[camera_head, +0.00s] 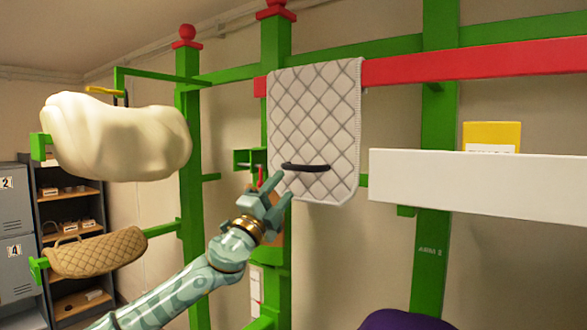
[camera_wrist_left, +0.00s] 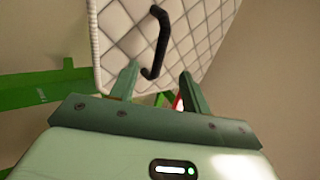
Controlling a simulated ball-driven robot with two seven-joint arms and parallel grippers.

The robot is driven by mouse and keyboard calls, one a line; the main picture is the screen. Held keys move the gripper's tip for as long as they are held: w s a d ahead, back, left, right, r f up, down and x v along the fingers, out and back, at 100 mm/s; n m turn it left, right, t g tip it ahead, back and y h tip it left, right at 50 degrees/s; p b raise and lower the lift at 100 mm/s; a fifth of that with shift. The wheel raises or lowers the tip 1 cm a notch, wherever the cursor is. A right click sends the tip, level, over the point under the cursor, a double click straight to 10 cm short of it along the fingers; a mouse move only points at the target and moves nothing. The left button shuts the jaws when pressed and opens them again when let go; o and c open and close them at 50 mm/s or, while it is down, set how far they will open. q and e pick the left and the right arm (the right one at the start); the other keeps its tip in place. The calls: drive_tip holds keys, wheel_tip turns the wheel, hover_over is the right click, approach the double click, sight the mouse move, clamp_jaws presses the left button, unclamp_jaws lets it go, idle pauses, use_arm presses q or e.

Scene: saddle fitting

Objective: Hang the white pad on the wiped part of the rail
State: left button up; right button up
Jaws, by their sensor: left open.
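The white quilted pad (camera_head: 314,115) hangs draped over the red rail (camera_head: 470,62), near the rail's left end. A dark handle (camera_head: 306,168) runs across the pad's lower part. My left gripper (camera_head: 276,187) is open just below and left of the handle, with nothing between its fingers. In the left wrist view the pad (camera_wrist_left: 195,35) hangs beyond the open fingers (camera_wrist_left: 158,84), and the black handle (camera_wrist_left: 157,42) shows above and between them. I cannot tell wiped from unwiped parts of the rail. My right gripper is not in view.
A white board (camera_head: 470,184) juts across at the right, with a yellow box (camera_head: 491,137) behind it. Green posts (camera_head: 276,250) and bars stand around the pad. A cream fleece (camera_head: 115,138) and a tan quilted pad (camera_head: 97,251) hang at the left. A purple thing (camera_head: 404,320) shows at the bottom.

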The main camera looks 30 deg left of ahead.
sight(297, 170)
use_arm(q)
drive_tip(key=x, duration=0.8)
drive_tip(key=shift+w+b, duration=0.1)
drive_tip(key=shift+b, duration=0.25)
drive_tip(key=shift+r, duration=0.2)
drive_tip(key=shift+f, duration=0.1)
drive_tip(key=shift+d, duration=0.1)
clamp_jaws()
